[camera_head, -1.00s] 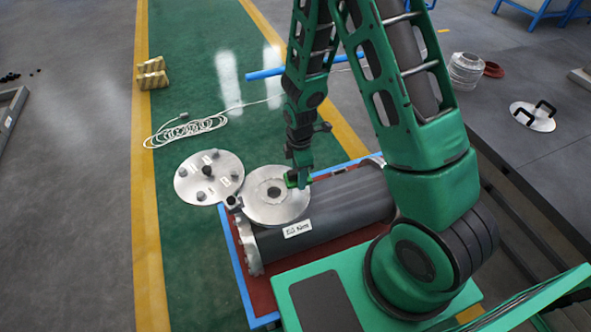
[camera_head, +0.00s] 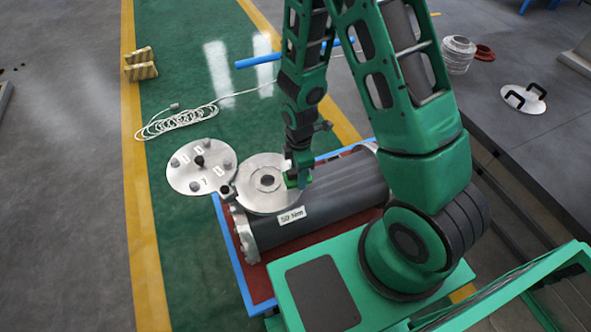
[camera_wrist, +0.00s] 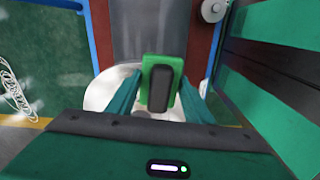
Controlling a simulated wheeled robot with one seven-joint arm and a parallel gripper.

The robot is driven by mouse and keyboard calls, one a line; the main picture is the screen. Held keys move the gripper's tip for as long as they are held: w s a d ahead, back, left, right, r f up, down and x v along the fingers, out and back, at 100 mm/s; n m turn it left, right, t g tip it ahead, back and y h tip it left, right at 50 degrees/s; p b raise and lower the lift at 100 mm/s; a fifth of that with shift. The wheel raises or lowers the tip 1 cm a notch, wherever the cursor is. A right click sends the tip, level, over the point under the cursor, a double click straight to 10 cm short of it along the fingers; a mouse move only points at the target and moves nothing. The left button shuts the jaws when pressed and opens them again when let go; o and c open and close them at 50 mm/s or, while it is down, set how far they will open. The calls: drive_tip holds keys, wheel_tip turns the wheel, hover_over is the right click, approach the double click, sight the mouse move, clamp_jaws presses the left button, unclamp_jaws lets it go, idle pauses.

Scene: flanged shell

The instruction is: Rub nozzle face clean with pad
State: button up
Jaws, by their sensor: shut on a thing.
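The nozzle face is a round pale metal flange (camera_head: 252,195) with a darker centre hole, on top of the grey cylindrical shell (camera_head: 330,201). My gripper (camera_head: 298,179) is at the right part of this face. It is shut on the green pad with a dark grip, and the pad (camera_wrist: 161,84) shows between my two green fingers in the wrist view. The pale flange disc (camera_wrist: 105,88) lies behind the pad there. I cannot tell whether the pad touches the face.
A loose round cover (camera_head: 190,180) with several knobs lies left of the shell. A blue-edged red tray (camera_head: 232,262) holds the shell. A handled disc (camera_head: 523,98) lies at the right.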

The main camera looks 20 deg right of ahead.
sight(289, 162)
drive_tip(key=shift+s, duration=0.25)
drive_tip(key=shift+w+a, duration=0.1)
drive_tip(key=shift+w, duration=4)
drive_tip(key=shift+r, duration=0.15)
drive_tip(key=shift+r, duration=2.9)
drive_tip(key=shift+r, duration=0.15)
wheel_tip(289, 162, up, 3)
drive_tip(key=shift+f, duration=0.15)
drive_tip(key=shift+s, duration=0.1)
